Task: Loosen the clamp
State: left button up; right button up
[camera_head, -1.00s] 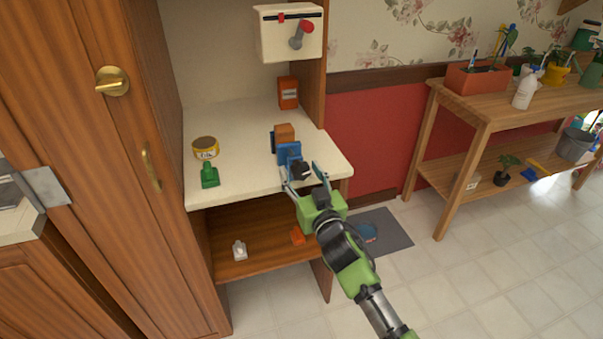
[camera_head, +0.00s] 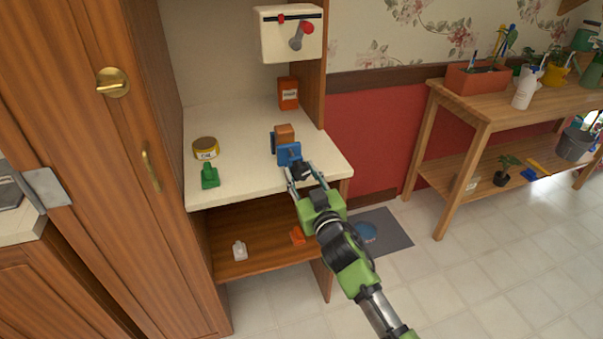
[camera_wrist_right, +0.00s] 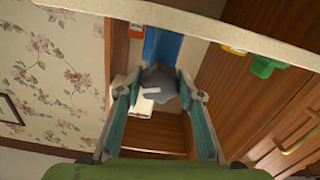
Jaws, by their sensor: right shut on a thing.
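The clamp (camera_head: 290,153) is a blue block with a dark handle on its front. It stands at the front right edge of the white worktop, with a brown wooden block (camera_head: 284,133) behind its blue jaw. The dark handle (camera_head: 300,170) sticks out toward my right gripper (camera_head: 300,182), whose fingers are shut on it. In the right wrist view the grey handle (camera_wrist_right: 160,84) sits between my two fingertips, and the blue clamp body (camera_wrist_right: 162,46) is beyond it. My left gripper is in neither view.
The worktop (camera_head: 240,180) also holds a yellow tin (camera_head: 205,148), a green object (camera_head: 209,176) and an orange box (camera_head: 288,93). A white wall box (camera_head: 285,30) with a red-knobbed lever hangs above. A wooden cabinet stands left; a plant bench (camera_head: 470,110) stands right.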

jog(key=n, duration=0.3)
jog(key=shift+n+p, duration=0.3)
jog(key=n, duration=0.3)
jog(key=shift+n, duration=0.3)
jog(key=n+p, duration=0.1)
jog(key=n, duration=0.3)
jog(key=shift+n, duration=0.3)
jog(key=n, duration=0.3)
jog(key=shift+n, duration=0.3)
jog(key=n+p, duration=0.1)
jog(key=n, duration=0.2)
jog(key=shift+r+n, duration=0.1)
jog(key=shift+n, duration=0.3)
jog(key=n+p, duration=0.1)
jog(key=n, duration=0.2)
jog(key=shift+n, duration=0.3)
jog(key=n+p, duration=0.1)
jog(key=n, duration=0.3)
jog(key=shift+n+p, duration=0.55)
jog(key=shift+n, duration=1.05)
